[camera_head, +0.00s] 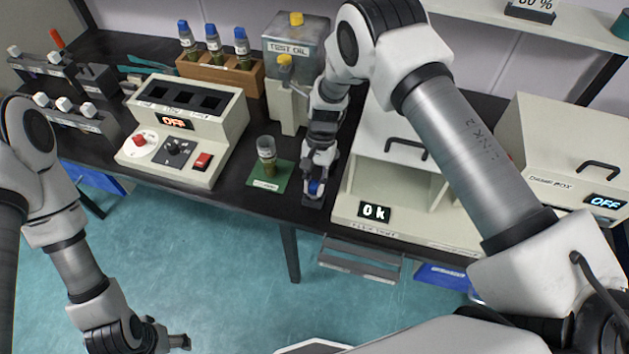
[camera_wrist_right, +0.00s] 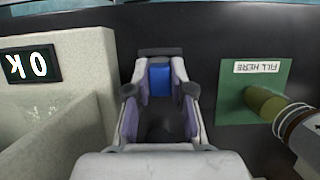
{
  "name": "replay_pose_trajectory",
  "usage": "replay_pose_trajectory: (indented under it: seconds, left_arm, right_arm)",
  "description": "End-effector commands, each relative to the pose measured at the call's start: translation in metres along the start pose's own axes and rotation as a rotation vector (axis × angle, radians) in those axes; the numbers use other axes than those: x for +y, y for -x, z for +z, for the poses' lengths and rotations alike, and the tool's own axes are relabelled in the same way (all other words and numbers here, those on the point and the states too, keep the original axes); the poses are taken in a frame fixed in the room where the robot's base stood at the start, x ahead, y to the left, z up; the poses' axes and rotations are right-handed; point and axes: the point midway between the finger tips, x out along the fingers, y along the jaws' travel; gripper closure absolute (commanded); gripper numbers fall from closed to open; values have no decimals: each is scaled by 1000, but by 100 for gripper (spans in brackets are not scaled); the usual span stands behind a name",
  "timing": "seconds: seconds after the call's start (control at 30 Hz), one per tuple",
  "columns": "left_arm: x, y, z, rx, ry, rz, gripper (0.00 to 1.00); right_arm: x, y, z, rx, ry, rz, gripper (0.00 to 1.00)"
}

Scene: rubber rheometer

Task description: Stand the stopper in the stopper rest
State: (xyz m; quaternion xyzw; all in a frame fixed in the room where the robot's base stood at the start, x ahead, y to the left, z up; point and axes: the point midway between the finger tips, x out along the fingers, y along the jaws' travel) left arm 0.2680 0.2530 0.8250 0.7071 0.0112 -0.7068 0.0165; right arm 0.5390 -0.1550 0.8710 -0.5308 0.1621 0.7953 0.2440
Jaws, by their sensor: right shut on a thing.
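My right gripper (camera_head: 314,192) is low over the black bench top, just right of the green mat. It is shut on the blue stopper (camera_head: 315,187). In the right wrist view the blue stopper (camera_wrist_right: 160,79) sits between the fingertips of the right gripper (camera_wrist_right: 160,72). I cannot make out the stopper rest; the gripper may hide it. An uncapped vial (camera_head: 266,150) with brownish-green contents stands on the green "FILL HERE" mat (camera_head: 280,180). My left gripper (camera_head: 178,342) hangs over the floor at bottom left; its jaw opening is unclear.
A white block heater (camera_head: 190,125) reading OFF stands left of the mat. Behind are a wooden rack (camera_head: 240,80) of blue-capped vials and a "TEST OIL" tank (camera_head: 294,62). A white cabinet reading Ok (camera_head: 375,212) stands close right of the gripper. The bench's front edge is near.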

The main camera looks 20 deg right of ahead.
Motion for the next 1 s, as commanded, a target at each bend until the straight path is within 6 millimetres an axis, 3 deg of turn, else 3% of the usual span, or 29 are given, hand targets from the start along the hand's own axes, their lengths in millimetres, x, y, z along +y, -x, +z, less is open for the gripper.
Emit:
replay_pose_trajectory:
  seconds: [0.83,0.87,0.93,1.0]
  left_arm:
    - [0,-6,0,0,0,0,28]
    - [0,-6,0,0,0,0,28]
    - [0,-6,0,0,0,0,28]
    - [0,-6,0,0,0,0,28]
  right_arm:
    - [0,-8,-3,-1,0,0,100]
    - [0,-8,-3,-1,0,0,75]
    - [0,-7,-3,-1,0,0,50]
    - [0,-7,-3,-1,0,0,49]
